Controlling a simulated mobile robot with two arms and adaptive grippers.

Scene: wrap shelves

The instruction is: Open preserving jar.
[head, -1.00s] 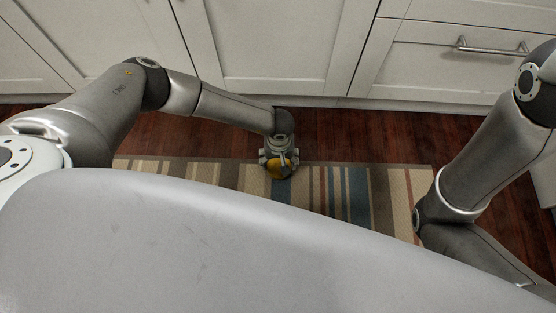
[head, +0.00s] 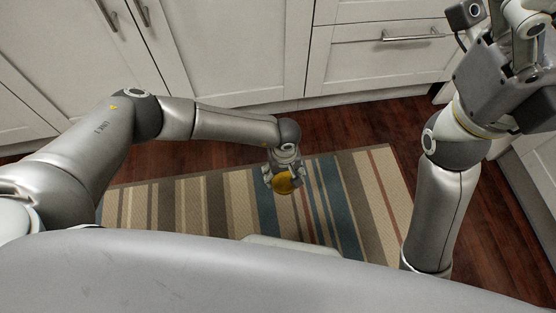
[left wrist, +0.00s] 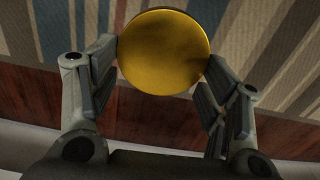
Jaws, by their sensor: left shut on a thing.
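A round golden disc (head: 285,184), which looks like the preserving jar's lid, sits between the fingers of my left gripper (head: 282,180) above the striped rug. In the left wrist view the golden disc (left wrist: 163,50) fills the gap between the two fingers of my left gripper (left wrist: 160,85), which is shut on it. No jar body shows below the disc, so I cannot tell whether one is attached. My right gripper (head: 515,35) is raised at the upper right of the head view, partly cut off by the top edge. Its fingertips are unclear.
White cabinets (head: 235,55) with doors and a drawer with a metal handle (head: 410,36) line the back. A striped rug (head: 230,210) lies on the dark wood floor (head: 350,122). The floor between the arms looks clear.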

